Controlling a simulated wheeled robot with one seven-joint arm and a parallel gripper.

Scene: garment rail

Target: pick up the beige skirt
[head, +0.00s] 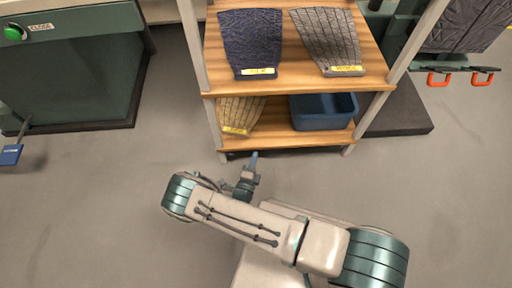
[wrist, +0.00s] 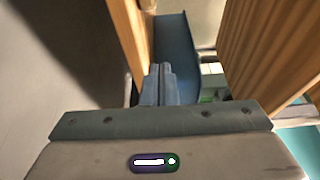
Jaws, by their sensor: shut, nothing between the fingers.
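The beige skirt (head: 238,113) lies on the left part of the lower shelf, with a yellow label at its front edge. Its back part is hidden under the upper shelf. My gripper (head: 254,157) is in front of the lower shelf, near its front edge and apart from the skirt. In the wrist view my gripper (wrist: 160,70) has its two fingers together with nothing between them. I cannot make out the skirt in the wrist view.
A blue bin (head: 323,113) stands right of the skirt; it also shows past the fingers in the wrist view (wrist: 178,45). A dark blue garment (head: 252,42) and a grey one (head: 328,40) lie on the upper shelf (head: 295,82). Shelf posts flank the opening.

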